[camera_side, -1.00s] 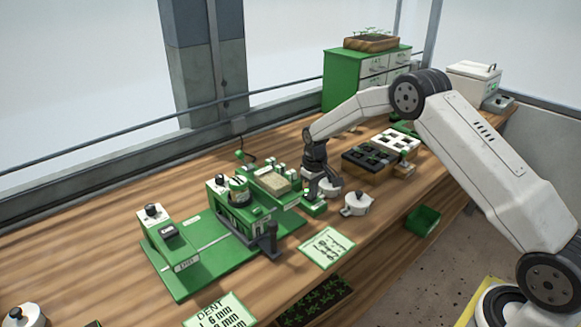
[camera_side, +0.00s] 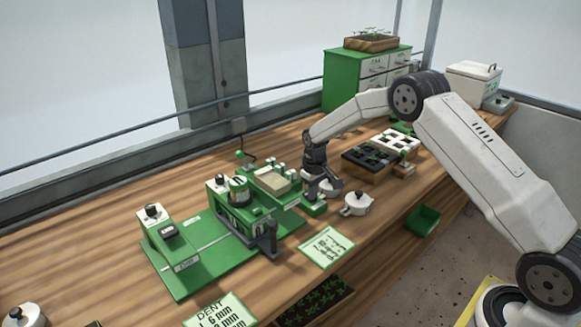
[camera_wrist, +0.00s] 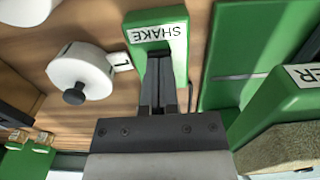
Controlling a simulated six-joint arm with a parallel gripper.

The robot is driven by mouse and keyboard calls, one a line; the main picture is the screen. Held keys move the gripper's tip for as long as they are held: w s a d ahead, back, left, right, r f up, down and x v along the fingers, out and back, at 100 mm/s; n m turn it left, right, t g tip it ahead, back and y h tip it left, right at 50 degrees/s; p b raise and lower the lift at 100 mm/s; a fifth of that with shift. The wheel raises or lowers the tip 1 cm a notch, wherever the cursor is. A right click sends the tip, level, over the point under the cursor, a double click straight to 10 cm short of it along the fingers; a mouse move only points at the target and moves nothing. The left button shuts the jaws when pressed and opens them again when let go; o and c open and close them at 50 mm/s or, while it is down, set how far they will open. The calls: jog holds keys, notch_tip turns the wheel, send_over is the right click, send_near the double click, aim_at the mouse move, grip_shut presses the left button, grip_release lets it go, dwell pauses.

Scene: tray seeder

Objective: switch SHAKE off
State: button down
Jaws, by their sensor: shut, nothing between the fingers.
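The green SHAKE box (camera_side: 314,208) stands on the bench in front of the seeder's sand-coloured tray. Its white SHAKE label (camera_wrist: 157,31) shows upside down in the wrist view. My gripper (camera_side: 313,196) points down over the box, its fingers shut together with nothing between them. In the wrist view my fingers (camera_wrist: 163,70) lie across the middle of the box. They hide the switch, so I cannot tell its position or whether they touch it.
A white round pot with a dark knob (camera_wrist: 80,73) stands close beside the box; the side view shows a similar lidded pot (camera_side: 356,203). The green seeder (camera_side: 240,218) is to the left. Dark and white cell trays (camera_side: 370,157) lie behind. A written card (camera_side: 326,246) lies in front.

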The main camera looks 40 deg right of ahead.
jog(key=shift+r, duration=3.4)
jog(key=s+a+r+t, duration=0.1)
jog(key=s+a, duration=0.2)
jog(key=s, duration=0.6)
jog(key=s+a+r, duration=0.1)
jog(key=s+a, duration=0.3)
jog(key=s, duration=0.5)
jog(key=s+a+r+t, duration=0.1)
jog(key=s+a+r, duration=0.1)
jog(key=s, duration=0.7)
jog(key=shift+s+a+t, duration=0.2)
jog(key=shift+a+t, duration=0.1)
jog(key=shift+a, duration=0.45)
